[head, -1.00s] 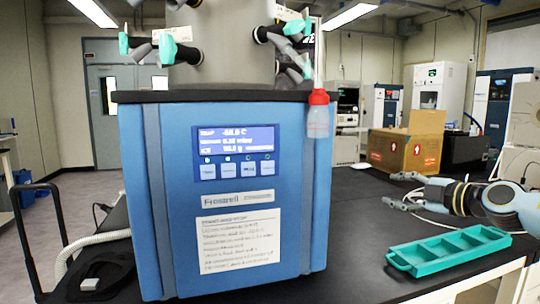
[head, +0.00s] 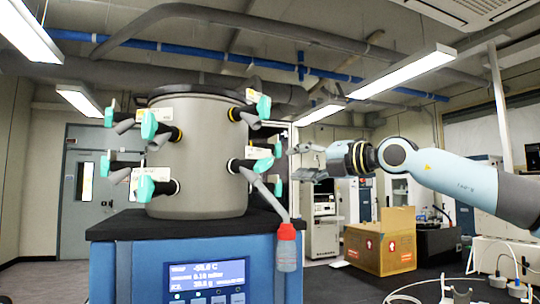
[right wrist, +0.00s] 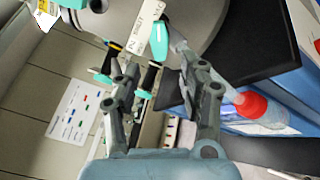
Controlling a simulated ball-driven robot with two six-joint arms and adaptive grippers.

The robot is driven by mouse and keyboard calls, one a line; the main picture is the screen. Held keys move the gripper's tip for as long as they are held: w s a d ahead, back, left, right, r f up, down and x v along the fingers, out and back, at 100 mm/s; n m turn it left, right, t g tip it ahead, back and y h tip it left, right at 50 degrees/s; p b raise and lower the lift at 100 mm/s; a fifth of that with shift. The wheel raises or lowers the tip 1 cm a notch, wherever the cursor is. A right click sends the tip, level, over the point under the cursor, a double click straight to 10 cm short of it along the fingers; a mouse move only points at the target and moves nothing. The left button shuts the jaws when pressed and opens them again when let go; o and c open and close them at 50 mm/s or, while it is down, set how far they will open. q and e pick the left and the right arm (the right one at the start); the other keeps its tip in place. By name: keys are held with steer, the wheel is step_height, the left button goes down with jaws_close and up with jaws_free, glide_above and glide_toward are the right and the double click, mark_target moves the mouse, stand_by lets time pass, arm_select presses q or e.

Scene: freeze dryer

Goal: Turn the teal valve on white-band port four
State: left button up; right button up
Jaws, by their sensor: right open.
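Teal valves ring the grey drum of the freeze dryer (head: 200,185) in the head view. Two at the drum's right side are an upper teal valve (head: 263,107) and a lower teal valve (head: 263,165). Other teal valves (head: 149,125) stand on the left side. Several ports carry pale tags; the port numbers are too small to read, and I cannot tell which port has the white band. My right gripper (head: 296,163) is open and empty, just right of the lower valve. In the right wrist view, teal valve handles (right wrist: 159,41) show beyond the open fingers.
A red-capped bottle (head: 287,250) hangs from a tube at the drum's lower right, below my right gripper. The blue cabinet with its display (head: 207,275) stands beneath the drum. An open cardboard box (head: 380,245) stands behind at right.

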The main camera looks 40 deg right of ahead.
mark_target(266, 165)
steer(key=p+x, duration=0.3)
steer(key=x, duration=0.5)
steer(key=shift+s+a, duration=0.1)
steer(key=shift+a, duration=0.05)
steer(key=shift+w+a+f+p, duration=0.1)
steer(key=shift+w+a+p, duration=0.05)
steer(key=shift+w+p, duration=0.2)
jaws_close()
